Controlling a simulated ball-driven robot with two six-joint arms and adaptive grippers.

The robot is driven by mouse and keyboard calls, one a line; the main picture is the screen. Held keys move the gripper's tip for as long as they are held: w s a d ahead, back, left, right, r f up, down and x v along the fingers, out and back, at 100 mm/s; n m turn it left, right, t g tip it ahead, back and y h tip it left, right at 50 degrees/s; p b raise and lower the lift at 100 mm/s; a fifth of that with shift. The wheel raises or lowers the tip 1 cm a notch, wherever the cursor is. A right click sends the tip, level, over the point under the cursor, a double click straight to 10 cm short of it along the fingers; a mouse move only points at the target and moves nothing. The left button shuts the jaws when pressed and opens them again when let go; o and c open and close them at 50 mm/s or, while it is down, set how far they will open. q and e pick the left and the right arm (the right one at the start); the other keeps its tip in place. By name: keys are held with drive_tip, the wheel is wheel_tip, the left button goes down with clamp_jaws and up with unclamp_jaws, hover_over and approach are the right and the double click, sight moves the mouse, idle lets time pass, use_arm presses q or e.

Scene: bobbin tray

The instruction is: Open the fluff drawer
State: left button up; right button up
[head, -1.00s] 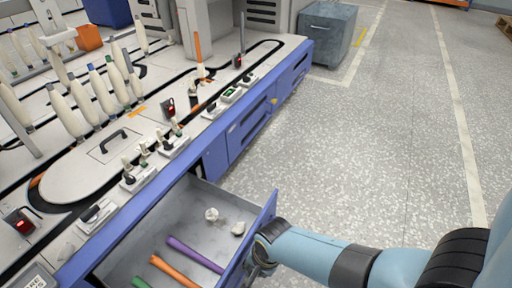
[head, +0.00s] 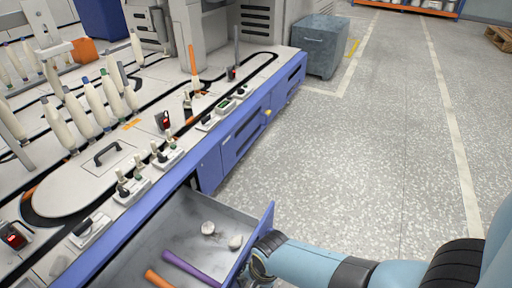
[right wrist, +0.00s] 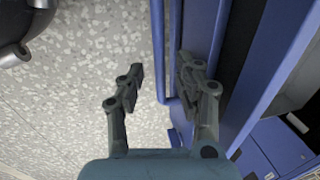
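A blue-fronted drawer (head: 262,228) stands pulled out from the machine in the head view. Its grey inside holds two whitish clumps (head: 235,242), a purple tube (head: 190,268) and an orange tube (head: 157,279). The near part of the drawer is cut off by the bottom edge. My right gripper (head: 262,258) is at the outer side of the drawer front. In the right wrist view my right gripper (right wrist: 158,82) has its fingers apart, with a blue panel edge (right wrist: 159,45) between them. A gap shows between the left finger and that panel. My left gripper is not in view.
The machine top carries several white bobbins (head: 83,115), a black handle (head: 107,153) and small switch boxes. Another blue drawer front (head: 240,135) farther along is closed. A grey bin (head: 322,45) stands behind on the floor. The speckled floor to the right is open.

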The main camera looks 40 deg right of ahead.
wheel_tip(320, 180, up, 12)
drive_tip(key=s, duration=0.2)
drive_tip(key=shift+s+d+f, duration=0.15)
drive_tip(key=shift+d, duration=0.25)
idle(0.4)
